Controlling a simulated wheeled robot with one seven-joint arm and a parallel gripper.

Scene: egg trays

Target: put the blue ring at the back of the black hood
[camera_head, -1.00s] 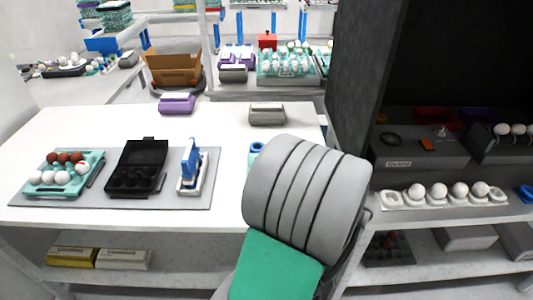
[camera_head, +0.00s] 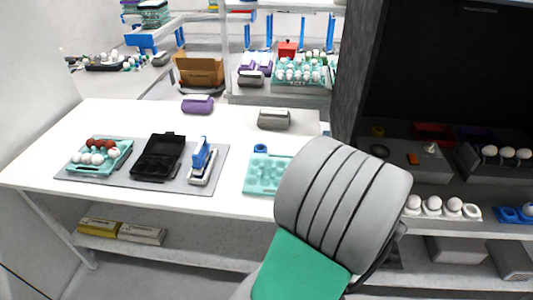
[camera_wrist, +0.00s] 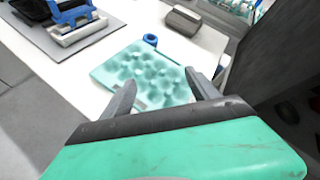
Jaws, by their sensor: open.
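The blue ring (camera_head: 260,148) is at the far edge of an empty teal egg tray (camera_head: 262,178) on the white table. The ring also shows in the wrist view (camera_wrist: 150,40), just past the tray's far corner; I cannot tell whether it rests on the tray or the table. My gripper (camera_wrist: 160,79) is open and empty, with its fingers above the near part of the tray. In the head view my grey wrist link hides the fingers. The black hood (camera_head: 455,65) is the dark open-fronted enclosure at the right.
Inside the hood are a grey box, a red tray (camera_head: 433,133) and egg holders; its back is dark. White eggs (camera_head: 434,204) stand along its front. A grey mat (camera_head: 215,166) carries an egg tray, a black case (camera_head: 159,157) and a blue-white device. A grey carton (camera_head: 274,119) stands behind the ring.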

